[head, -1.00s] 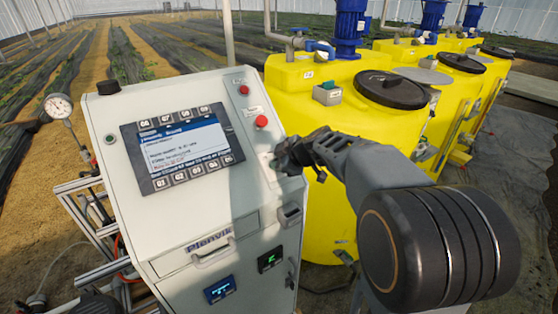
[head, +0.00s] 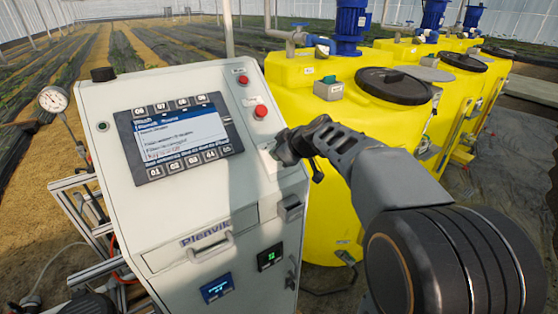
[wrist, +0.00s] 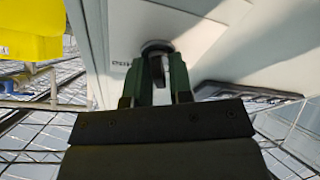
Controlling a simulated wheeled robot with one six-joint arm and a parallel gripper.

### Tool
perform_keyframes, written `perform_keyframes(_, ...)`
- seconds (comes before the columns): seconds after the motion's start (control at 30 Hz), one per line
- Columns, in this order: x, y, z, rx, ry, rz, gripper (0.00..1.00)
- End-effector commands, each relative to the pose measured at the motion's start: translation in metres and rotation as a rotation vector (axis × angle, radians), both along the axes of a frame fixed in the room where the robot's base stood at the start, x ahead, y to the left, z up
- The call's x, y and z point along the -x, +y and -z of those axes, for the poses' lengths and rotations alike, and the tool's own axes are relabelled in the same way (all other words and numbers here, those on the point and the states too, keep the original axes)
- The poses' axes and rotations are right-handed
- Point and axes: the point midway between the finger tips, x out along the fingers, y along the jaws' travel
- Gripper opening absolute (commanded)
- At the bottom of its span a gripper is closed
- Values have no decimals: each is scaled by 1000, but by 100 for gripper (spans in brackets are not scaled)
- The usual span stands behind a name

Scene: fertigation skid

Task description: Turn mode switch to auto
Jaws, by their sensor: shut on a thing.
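The mode switch (wrist: 157,46) shows in the wrist view as a round, dark-rimmed knob on the pale panel face. My gripper (wrist: 158,78) has its two dark green fingers on either side of the switch handle and is shut on it. In the head view my gripper (head: 284,152) is at the right side of the white control cabinet (head: 203,204), below the red buttons. There it hides the switch, and I cannot read the switch's position. A label beside the knob is partly visible in the wrist view.
A display (head: 180,140) with keys fills the panel's upper middle. A red button (head: 261,111) sits just above my gripper, and a second red button (head: 243,80) is higher. Yellow tanks (head: 345,125) stand close behind and to the right.

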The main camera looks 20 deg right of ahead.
Motion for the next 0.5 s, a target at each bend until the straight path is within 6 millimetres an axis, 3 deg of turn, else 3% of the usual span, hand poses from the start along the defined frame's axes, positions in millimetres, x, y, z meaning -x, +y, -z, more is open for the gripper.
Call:
perform_keyframes(0.03,0,0,6,-26,7,30,0)
perform_keyframes(0.5,-1,-1,1,-311,103,361,0)
